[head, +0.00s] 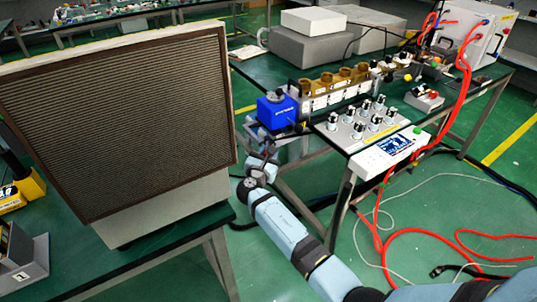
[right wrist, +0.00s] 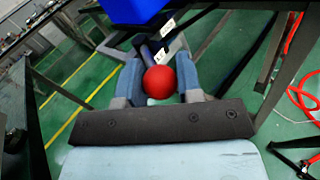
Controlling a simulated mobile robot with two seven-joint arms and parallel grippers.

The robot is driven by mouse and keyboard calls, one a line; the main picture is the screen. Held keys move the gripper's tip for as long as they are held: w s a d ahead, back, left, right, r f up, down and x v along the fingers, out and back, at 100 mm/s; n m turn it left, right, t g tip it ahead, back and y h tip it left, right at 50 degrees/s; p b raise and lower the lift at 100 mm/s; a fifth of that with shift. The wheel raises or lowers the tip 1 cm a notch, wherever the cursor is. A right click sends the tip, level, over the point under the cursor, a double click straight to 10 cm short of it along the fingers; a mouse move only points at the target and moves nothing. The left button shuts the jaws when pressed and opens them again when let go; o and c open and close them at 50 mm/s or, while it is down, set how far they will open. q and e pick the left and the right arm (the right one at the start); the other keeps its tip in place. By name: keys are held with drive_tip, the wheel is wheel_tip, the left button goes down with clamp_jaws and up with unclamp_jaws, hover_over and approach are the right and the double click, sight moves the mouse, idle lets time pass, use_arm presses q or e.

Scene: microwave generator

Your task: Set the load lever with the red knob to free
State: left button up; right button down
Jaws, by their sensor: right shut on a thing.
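The red knob (right wrist: 160,82) of the load lever shows in the right wrist view. My right gripper (right wrist: 158,85) is shut on it, with one blue-grey finger on each side. Behind the knob are small white labels (right wrist: 167,28) and the underside of a blue box (right wrist: 135,8). In the head view the blue box (head: 277,112) sits at the near table's left corner, and my right gripper (head: 262,163) is just below it. The knob is hidden there, and the lever's setting cannot be read. My left gripper is not in view.
A large louvred panel (head: 120,120) stands close on the left. A control box with several knobs (head: 360,122) and a white display unit (head: 393,146) stand right of the blue box. Red cables (head: 375,225) hang and lie on the green floor at right.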

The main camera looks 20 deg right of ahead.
drive_tip(key=c, duration=0.8)
unclamp_jaws()
